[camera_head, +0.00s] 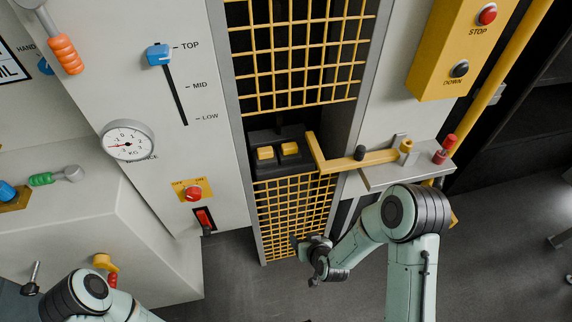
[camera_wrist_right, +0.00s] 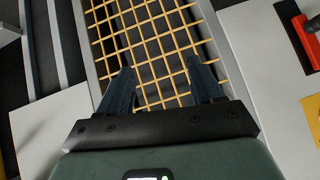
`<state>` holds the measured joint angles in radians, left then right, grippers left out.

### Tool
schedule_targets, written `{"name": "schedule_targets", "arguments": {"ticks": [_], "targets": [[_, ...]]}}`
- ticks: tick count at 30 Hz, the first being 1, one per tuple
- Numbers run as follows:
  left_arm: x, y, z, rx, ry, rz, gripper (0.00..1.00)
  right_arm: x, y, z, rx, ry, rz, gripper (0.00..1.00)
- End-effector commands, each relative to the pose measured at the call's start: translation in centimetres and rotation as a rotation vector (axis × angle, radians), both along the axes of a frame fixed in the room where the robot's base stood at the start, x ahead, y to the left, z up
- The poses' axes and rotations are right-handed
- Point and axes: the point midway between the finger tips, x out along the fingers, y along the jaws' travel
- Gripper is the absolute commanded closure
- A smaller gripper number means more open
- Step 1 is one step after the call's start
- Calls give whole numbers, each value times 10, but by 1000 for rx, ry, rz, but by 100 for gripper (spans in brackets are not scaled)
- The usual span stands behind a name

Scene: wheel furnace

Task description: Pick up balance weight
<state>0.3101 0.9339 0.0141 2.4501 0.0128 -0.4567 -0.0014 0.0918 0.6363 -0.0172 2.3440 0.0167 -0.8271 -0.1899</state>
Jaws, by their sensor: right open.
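I cannot tell for sure which thing is the balance weight. A red cylindrical piece (camera_head: 440,157) and a small black cylinder (camera_head: 360,152) stand at the grey shelf (camera_head: 400,176) on the right of the cage. My right gripper (camera_head: 302,246) is low in front of the lower yellow mesh, below the shelf. In the right wrist view its two fingers (camera_wrist_right: 158,78) are apart with nothing between them, facing the mesh. Of my left arm only links show at bottom left.
The yellow mesh (camera_head: 295,210) closes the lower cage, with a yellow bar (camera_head: 350,163) above it. A dial gauge (camera_head: 128,140), blue slider (camera_head: 158,55) and red button (camera_head: 193,194) are on the left panel. A yellow stop box (camera_head: 455,45) is at upper right. Grey floor (camera_head: 500,240) is open at right.

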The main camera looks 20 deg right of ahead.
Motion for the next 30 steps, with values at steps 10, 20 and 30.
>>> {"name": "schedule_targets", "arguments": {"ticks": [10,20,30], "targets": [[32,11,-78,35,-93,33,45,111,-10,157,-191,-741,-46,34],[38,14,-80,42,-109,39,45,160,-14,173,-204,-786,-55,34],[42,16,-83,47,-119,43,45,196,-15,172,-202,-782,-55,34]]}}
